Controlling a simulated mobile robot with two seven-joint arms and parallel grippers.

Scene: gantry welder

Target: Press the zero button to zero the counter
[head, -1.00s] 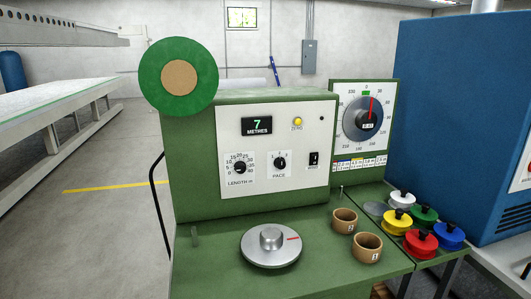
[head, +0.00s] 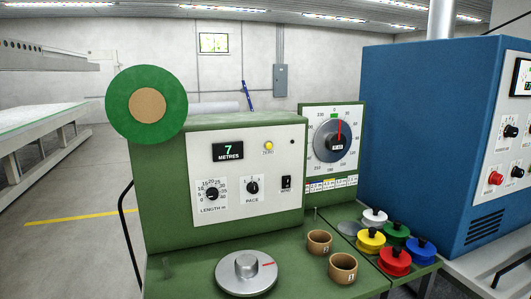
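The yellow zero button (head: 268,146) sits on the white front panel of the green machine, above the label ZERO. The counter display (head: 228,151) is to its left and reads 7 METRES in green. Below them are the length knob (head: 212,194), the pace knob (head: 252,188) and a black rocker switch (head: 286,183). Neither of my grippers is in the head view. Nothing covers the button or the display.
A silver dial (head: 246,271) and two brown cups (head: 319,242) stand on the green bench. Coloured knobbed weights (head: 395,261) sit to the right. A round gauge (head: 336,140) stands behind, and a blue cabinet (head: 420,140) at right. Floor is open at left.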

